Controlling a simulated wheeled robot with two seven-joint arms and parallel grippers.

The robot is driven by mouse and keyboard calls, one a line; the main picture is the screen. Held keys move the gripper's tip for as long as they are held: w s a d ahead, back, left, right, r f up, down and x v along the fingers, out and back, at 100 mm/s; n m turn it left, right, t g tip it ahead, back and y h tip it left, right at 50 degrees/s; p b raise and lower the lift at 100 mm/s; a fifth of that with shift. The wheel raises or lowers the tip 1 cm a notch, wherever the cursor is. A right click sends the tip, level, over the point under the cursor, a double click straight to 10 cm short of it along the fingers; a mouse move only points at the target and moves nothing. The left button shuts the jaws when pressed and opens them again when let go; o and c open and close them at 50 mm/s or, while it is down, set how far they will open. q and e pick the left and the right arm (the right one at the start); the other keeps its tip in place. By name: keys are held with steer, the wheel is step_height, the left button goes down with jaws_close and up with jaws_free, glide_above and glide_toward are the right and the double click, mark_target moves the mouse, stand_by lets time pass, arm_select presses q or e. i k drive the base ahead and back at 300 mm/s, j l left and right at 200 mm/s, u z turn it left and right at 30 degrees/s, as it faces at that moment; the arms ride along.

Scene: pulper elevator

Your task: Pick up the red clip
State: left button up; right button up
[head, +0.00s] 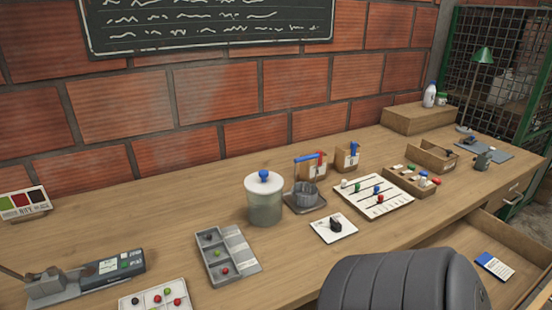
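A small red piece (321,158) stands at the small wooden box (307,172) behind the grey jug on the bench. It looks like the red clip, but it is too small to be sure. A similar box (341,158) to its right has a blue piece (353,149). Neither of my grippers is in view.
A lidded jar (264,205) and a grey jug (304,201) stand in front of the boxes. Trays of small coloured balls (226,253) and a white board with pegs (374,195) lie nearby. A dark grey ribbed shape (400,283), perhaps a chair back, blocks the front. A drawer (470,243) is open at right.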

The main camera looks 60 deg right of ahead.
mark_target(320, 160)
steer(key=z, duration=2.1)
steer(key=k+l, duration=0.1)
steer(key=l, duration=0.55)
steer(key=k+l, duration=0.15)
steer(key=l, duration=0.15)
steer(key=u, duration=0.05)
